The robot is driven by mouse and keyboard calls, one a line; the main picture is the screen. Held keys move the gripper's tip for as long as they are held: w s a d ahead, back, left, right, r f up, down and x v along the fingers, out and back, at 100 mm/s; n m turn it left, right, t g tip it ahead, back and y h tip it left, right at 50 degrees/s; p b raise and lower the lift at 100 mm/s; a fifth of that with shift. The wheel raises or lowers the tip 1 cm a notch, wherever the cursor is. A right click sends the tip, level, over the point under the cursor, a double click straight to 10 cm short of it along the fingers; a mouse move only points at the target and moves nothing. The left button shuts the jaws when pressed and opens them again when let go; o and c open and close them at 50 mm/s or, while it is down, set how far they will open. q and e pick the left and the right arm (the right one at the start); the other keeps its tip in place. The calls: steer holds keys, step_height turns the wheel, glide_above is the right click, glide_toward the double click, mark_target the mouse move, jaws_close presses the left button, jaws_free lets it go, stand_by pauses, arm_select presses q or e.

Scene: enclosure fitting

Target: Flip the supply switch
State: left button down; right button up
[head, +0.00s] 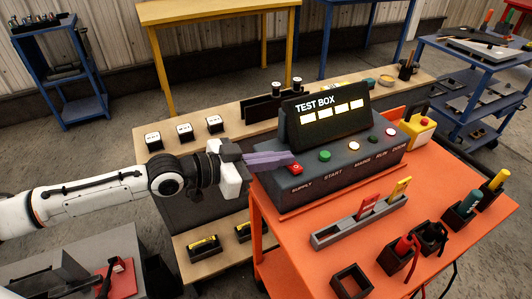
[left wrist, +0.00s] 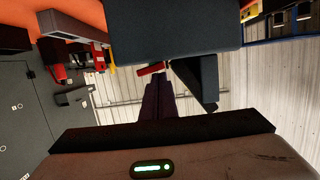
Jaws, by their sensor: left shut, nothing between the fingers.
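The dark grey test box (head: 335,165) stands on the orange table, with a raised panel marked TEST BOX. The red supply switch (head: 296,169) is at the left end of its sloping front, above the word SUPPLY. My left gripper (head: 290,158) comes in from the left, its purple fingers shut and empty, with the tips right by the switch. In the left wrist view, the shut fingers (left wrist: 158,80) point at the red switch (left wrist: 152,68) on the box's edge. I cannot tell whether they touch it. My right gripper is not in view.
Green, white and red buttons sit further right on the box. A grey holder (head: 350,226) with red and yellow pieces and several black bins stand on the orange table (head: 300,265). A wooden bench (head: 230,128) with white-topped blocks lies behind my left arm.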

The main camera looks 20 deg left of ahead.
arm_select(q)
steer(key=r, duration=0.1)
steer(key=r+p, duration=0.2)
steer(key=shift+w+a+r, duration=0.2)
steer(key=shift+a+r, duration=0.05)
steer(key=shift+a, duration=0.05)
steer(key=v, duration=1)
steer(key=shift+w+a+r, duration=0.15)
steer(key=shift+w+r, duration=0.05)
steer(key=shift+w, duration=0.05)
